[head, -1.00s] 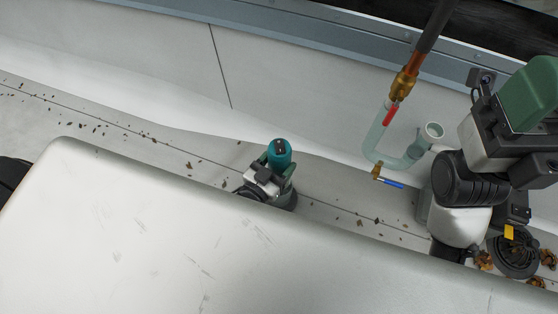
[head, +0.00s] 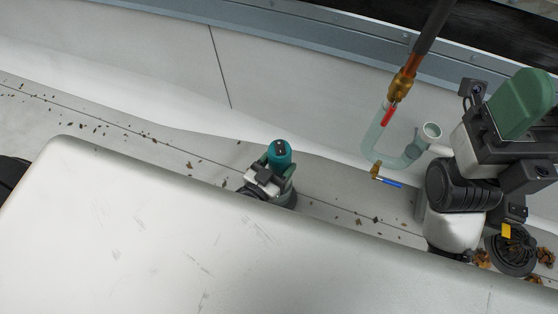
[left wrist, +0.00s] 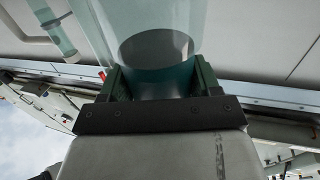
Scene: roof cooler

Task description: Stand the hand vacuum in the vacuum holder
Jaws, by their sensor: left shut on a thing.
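The hand vacuum (head: 279,154) shows as a rounded teal end with a dark spot, just beyond the white housing's edge in the head view. My left gripper (head: 272,176) is shut on it; its arm is mostly hidden behind the housing. In the left wrist view the green fingers (left wrist: 160,85) clasp the vacuum's clear, teal-tinted cylinder (left wrist: 155,50) from both sides. My right gripper (head: 526,105) is at the right of the head view, seen side-on with a green finger; its jaw opening is hidden. I cannot make out the vacuum holder.
A large white housing (head: 120,230) fills the foreground. A clear pipe trap (head: 376,145) with red and blue valve handles stands right of the vacuum. A dark round drain (head: 512,252) with leaves is at lower right. The roof strip left of the vacuum holds only scattered debris.

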